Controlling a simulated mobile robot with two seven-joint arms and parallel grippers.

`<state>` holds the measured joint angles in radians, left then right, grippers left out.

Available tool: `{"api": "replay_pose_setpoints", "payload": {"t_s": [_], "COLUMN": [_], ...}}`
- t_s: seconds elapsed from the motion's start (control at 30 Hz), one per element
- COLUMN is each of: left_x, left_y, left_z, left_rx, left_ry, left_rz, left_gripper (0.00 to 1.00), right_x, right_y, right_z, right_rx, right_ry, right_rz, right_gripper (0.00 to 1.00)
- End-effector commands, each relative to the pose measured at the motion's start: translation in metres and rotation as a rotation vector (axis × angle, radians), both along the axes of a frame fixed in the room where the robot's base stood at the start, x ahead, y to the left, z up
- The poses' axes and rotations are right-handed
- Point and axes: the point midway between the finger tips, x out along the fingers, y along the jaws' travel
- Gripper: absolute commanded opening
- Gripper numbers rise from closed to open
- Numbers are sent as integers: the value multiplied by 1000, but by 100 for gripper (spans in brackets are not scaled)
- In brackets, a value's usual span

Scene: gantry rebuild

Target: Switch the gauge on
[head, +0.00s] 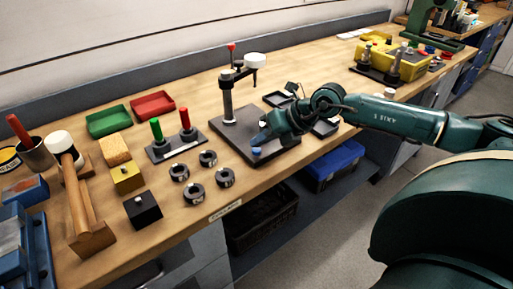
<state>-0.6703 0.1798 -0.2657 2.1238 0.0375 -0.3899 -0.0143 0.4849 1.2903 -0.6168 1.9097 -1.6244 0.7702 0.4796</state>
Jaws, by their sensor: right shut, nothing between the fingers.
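The gauge stand is a dark base plate (226,128) with an upright post (227,103). An arm on the post carries a white round head (255,60), and a red knob (231,47) tops it. A small blue round piece (256,151) sits at the front of the base plate. My right gripper (259,141) is shut and empty, pointing down over the plate just above the blue piece. I cannot tell whether its tips touch that piece. My left gripper is not in view.
Several dark rings (195,192) lie on the bench left of the stand. A holder (174,149) with a green and a red handle stands behind them. Black trays (279,99) lie near my right gripper. A yellow case (402,64) is at the back right.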

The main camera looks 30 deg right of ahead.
Motion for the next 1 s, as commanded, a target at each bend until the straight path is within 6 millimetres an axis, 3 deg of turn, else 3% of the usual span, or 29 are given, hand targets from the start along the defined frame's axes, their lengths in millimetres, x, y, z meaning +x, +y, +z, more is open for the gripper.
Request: {"api": "replay_pose_setpoints", "payload": {"t_s": [1.0], "left_x": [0], "left_y": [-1], "left_z": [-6], "left_rx": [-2], "left_ry": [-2], "left_rz": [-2], "left_gripper": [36], "right_x": [0], "right_y": [0], "right_z": [-7], "right_rx": [0], "right_ry": [1], "right_rz": [1], "right_gripper": [0]}}
